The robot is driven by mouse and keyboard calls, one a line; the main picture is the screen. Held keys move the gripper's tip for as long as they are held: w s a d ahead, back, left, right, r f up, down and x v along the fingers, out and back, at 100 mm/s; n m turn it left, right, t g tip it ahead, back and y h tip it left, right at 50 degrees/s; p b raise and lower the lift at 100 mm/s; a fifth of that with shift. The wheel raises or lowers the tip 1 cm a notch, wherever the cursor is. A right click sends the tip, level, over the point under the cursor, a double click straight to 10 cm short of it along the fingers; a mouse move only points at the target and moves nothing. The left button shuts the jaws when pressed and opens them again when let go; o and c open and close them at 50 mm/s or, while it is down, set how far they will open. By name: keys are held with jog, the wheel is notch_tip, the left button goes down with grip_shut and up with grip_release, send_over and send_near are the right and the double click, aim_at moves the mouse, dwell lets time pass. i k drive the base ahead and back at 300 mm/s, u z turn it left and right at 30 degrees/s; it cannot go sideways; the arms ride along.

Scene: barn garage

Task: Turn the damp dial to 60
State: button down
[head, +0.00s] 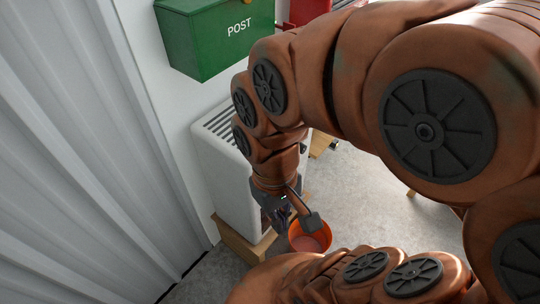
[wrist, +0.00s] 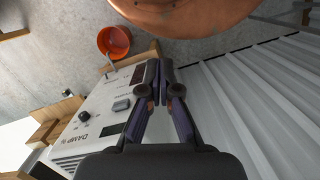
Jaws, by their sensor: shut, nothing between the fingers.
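The white unit (head: 222,178) stands against the wall in the head view, with a slotted grille on top. Its panel (wrist: 98,100) shows sideways in the wrist view. A dark round dial (wrist: 84,116) sits beside the "DAMP %" lettering; its setting is too small to read. In the head view my gripper (head: 280,216) is beside the unit's front, which is mostly hidden.
An orange bucket (head: 303,243) stands on the floor close to my gripper. The unit rests on a wooden base (head: 240,246). A green post box (head: 208,42) hangs above. A corrugated metal wall (head: 70,150) bounds the left. Concrete floor (head: 365,205) lies open to the right.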

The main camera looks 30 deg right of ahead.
aim_at(303, 147)
jog(key=u, duration=0.5)
jog(key=k, duration=0.85)
jog(key=z, duration=0.35)
